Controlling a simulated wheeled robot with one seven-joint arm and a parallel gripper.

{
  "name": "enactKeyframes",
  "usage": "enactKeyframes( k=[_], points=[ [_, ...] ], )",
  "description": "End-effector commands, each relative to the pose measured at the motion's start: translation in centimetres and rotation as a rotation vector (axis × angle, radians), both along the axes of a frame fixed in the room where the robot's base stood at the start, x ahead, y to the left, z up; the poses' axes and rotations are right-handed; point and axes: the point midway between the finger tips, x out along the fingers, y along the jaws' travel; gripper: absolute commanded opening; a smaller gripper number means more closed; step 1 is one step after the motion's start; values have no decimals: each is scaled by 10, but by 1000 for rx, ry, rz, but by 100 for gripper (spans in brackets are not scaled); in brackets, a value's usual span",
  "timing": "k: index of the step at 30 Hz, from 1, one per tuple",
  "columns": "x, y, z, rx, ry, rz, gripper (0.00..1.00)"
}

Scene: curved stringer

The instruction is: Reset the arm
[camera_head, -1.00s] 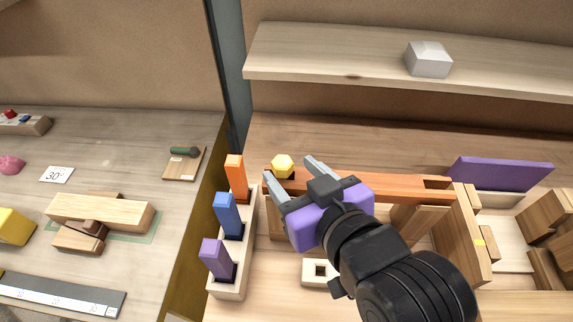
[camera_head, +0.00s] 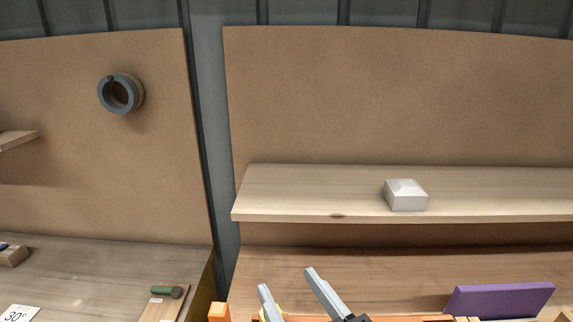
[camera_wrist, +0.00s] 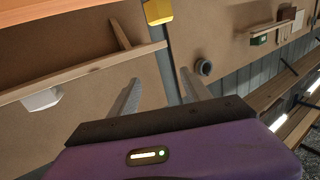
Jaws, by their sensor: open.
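My gripper (camera_head: 287,280) shows at the bottom edge of the head view, its two grey fingers spread apart with nothing between them. In the wrist view my gripper (camera_wrist: 159,78) is also open and empty, in front of its purple body. A yellow piece (camera_wrist: 157,12) shows at the top of the wrist view, beyond the fingertips and apart from them. In the head view only a sliver of yellow shows beside the left finger. The rest of my arm is below the head view.
A shelf (camera_head: 300,196) with a grey-white block (camera_head: 406,195) runs behind my gripper. A purple board (camera_head: 500,299) stands at lower right, and the top of an orange block (camera_head: 219,312) at lower left. A grey ring (camera_head: 120,93) hangs on the left back panel.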

Motion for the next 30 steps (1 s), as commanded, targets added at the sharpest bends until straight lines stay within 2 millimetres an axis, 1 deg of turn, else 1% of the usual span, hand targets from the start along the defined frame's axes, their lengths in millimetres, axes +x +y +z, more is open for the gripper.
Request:
enactKeyframes(
  k=[1,5,8,12,14,18,20,21,23,27,30],
  points=[
    [-3,-9,-6,19,-16,-22,56],
    [-16,-34,-19,66,-68,-80,56],
    [-32,-55,-35,88,-94,-128,56],
    [-61,-86,-59,99,-115,-196,56],
    [-76,-98,-69,98,-119,-222,56],
    [-113,-125,-92,86,-113,-278,56],
    [-130,-135,-101,76,-105,-299,56],
    [-142,-141,-107,68,-96,-312,56],
    [-161,-150,-116,55,-80,-332,56],
    [-205,-169,-137,14,-19,-369,56],
    [-236,-178,-154,-18,47,-390,56]
  ],
)
